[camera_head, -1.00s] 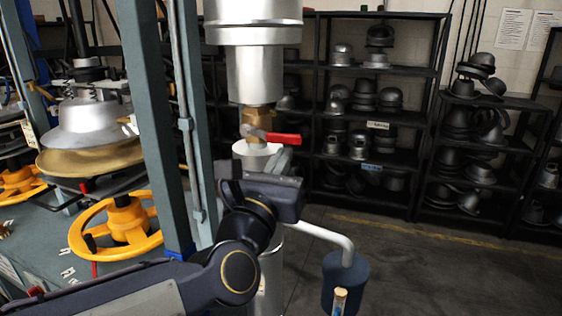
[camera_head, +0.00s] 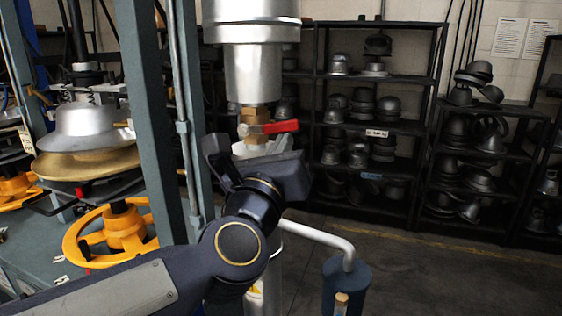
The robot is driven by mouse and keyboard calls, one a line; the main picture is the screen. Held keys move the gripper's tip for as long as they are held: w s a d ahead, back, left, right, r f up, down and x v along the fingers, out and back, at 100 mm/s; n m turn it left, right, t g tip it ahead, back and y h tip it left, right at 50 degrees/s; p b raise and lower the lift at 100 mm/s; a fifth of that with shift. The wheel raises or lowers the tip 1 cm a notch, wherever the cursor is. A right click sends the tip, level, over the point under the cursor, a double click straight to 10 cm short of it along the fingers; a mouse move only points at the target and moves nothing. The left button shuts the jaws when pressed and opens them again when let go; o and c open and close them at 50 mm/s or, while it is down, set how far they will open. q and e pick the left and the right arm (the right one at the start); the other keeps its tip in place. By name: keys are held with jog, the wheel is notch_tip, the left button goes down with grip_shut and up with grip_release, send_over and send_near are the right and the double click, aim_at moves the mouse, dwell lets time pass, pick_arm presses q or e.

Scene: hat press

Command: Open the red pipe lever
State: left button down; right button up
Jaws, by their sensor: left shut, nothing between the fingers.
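The red pipe lever (camera_head: 281,126) sticks out to the right, roughly level, from a brass valve (camera_head: 250,115) on the upright silver pipe (camera_head: 252,68). My left gripper (camera_head: 289,146) is just below the lever, with its dark body in front of the lower pipe. Its fingertips look close to the lever's underside; I cannot tell whether they touch it. The gripper is shut with nothing in it. The gripper and wrist hide part of the pipe under the valve. My right gripper is out of view.
A blue-green press frame (camera_head: 158,120) stands left of the pipe, with a yellow handwheel (camera_head: 122,228) beside it. A bent white pipe (camera_head: 318,236) and a dark blue cylinder (camera_head: 347,284) are at lower right. Shelves of hat forms (camera_head: 375,130) stand behind. Floor is open at right.

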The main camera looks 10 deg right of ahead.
pick_arm(q)
jog(key=r+n+b, duration=0.1)
jog(key=n, duration=0.1)
jog(key=r+n+y, duration=0.1)
jog(key=r+n, duration=0.1)
jog(key=shift+w+a+n+t+b, duration=0.2)
jog(key=shift+n+t+b, duration=0.1)
jog(key=shift+b, duration=0.1)
jog(key=shift+w+a+r+n+g+y+b, duration=0.25)
jog(key=shift+w+a+r+n+y, duration=0.5)
jog(key=shift+n, duration=1.25)
jog(key=shift+w+a+r+n+g+y+b, duration=0.25)
jog(key=shift+a+r+n, duration=0.85)
jog(key=shift+n, duration=0.9)
jog(key=shift+w+a+r+n+g+y+b, duration=0.2)
jog(key=shift+w+a+r+n+y, duration=0.35)
jog(key=shift+r+n, duration=1.05)
jog(key=shift+w+a+f+n, duration=0.1)
jog(key=shift+f+n, duration=0.35)
jog(key=shift+n, duration=0.05)
